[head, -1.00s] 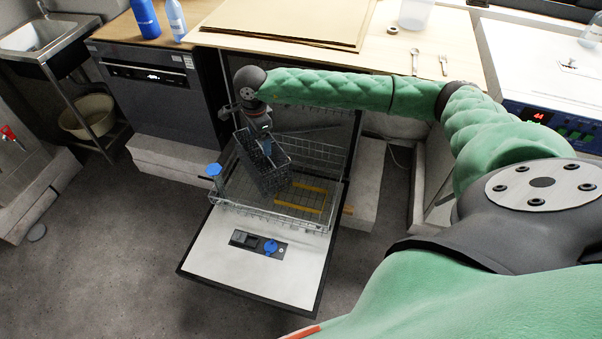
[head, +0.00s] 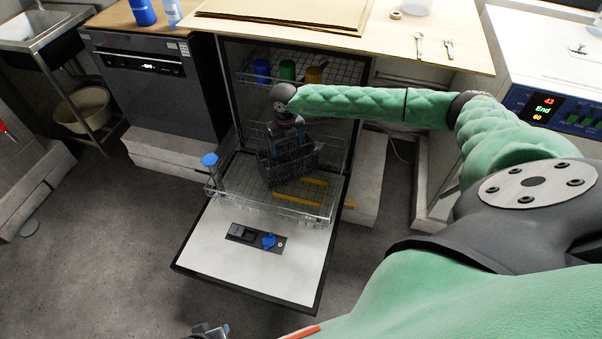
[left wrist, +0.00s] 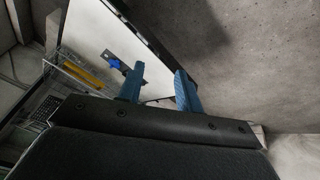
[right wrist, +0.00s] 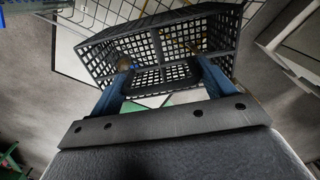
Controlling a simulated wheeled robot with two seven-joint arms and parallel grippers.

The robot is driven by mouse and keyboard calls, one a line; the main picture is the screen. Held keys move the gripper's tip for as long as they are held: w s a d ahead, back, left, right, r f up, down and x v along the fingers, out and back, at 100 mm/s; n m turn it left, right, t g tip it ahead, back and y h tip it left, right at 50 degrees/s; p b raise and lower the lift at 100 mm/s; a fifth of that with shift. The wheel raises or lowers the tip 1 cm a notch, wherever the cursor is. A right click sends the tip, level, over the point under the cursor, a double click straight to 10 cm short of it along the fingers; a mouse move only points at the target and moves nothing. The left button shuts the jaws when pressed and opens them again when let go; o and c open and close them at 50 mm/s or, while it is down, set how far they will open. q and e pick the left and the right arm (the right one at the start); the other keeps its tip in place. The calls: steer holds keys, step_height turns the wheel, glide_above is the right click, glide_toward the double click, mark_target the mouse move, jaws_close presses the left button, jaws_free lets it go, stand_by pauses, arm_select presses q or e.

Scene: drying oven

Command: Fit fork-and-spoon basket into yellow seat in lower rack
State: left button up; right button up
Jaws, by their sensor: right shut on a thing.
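The black mesh fork-and-spoon basket (head: 288,165) is over the lower rack (head: 228,195) of the open dishwasher, slightly tilted. The yellow seat (head: 312,203) shows as yellow bars on the rack floor, just in front and to the right of the basket; its rear part is partly hidden. My right gripper (head: 287,130) is shut on the basket from above; the basket fills the right wrist view (right wrist: 165,45) beyond the fingers. I cannot tell whether the basket touches the rack floor. My left gripper (left wrist: 160,88) is open and empty, low in front of the door; only its tip shows at the head view's bottom edge.
A blue item (head: 210,162) stands at the rack's left edge. The upper rack above holds blue, green (head: 287,70) and yellow cups. The open door (head: 250,262) lies below, with a blue cap on it. The wooden counter (head: 400,60) overhangs behind.

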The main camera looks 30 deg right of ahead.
steer(key=d+f+m, duration=0.2)
steer(key=d+f+m+b, duration=0.1)
steer(key=f+m, duration=0.2)
steer(key=d+f+m+b, duration=0.1)
steer(key=d+f+m, duration=0.1)
steer(key=m, duration=0.1)
steer(key=shift+d+f, duration=0.25)
steer(key=shift+d, duration=0.1)
steer(key=shift+m, duration=0.3)
step_height(320, 180, down, 5)
steer(key=shift+f, duration=0.2)
steer(key=shift+f+p, duration=0.5)
steer(key=shift+f, duration=1.4)
arm_select(q)
step_height(320, 180, up, 6)
steer(key=s, duration=0.1)
steer(key=shift+d+r, duration=0.2)
arm_select(e)
steer(key=shift+f, duration=0.55)
steer(key=o, duration=1.3)
arm_select(q)
steer(key=shift+w, duration=0.1)
steer(key=shift+h, duration=0.3)
